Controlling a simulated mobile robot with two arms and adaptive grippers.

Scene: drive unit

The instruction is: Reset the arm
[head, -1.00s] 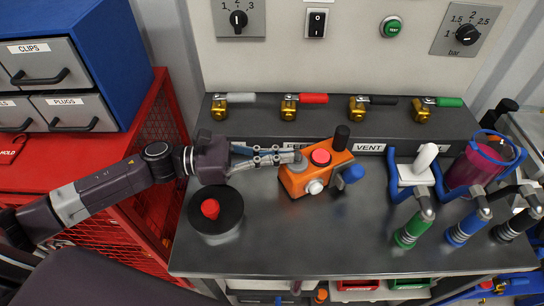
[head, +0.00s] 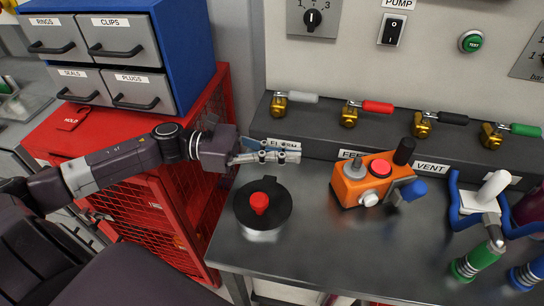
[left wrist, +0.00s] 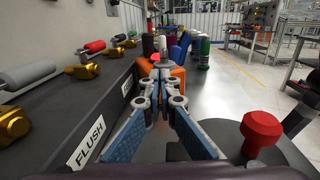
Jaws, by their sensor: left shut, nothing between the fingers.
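My left arm comes in from the left in the head view. Its gripper (head: 297,152) is shut and empty, above the bench and just behind the round black base with a red knob (head: 259,203). In the left wrist view the shut fingers (left wrist: 163,72) point along the bench, with the orange unit (left wrist: 178,75) beyond them. In the head view the orange unit (head: 352,190) with a red button stands apart, to the right of the gripper.
Valves with grey (head: 302,97), red (head: 377,106), black and green handles line the back ledge. The red cabinet (head: 180,215) with a blue drawer unit (head: 180,40) is at the left.

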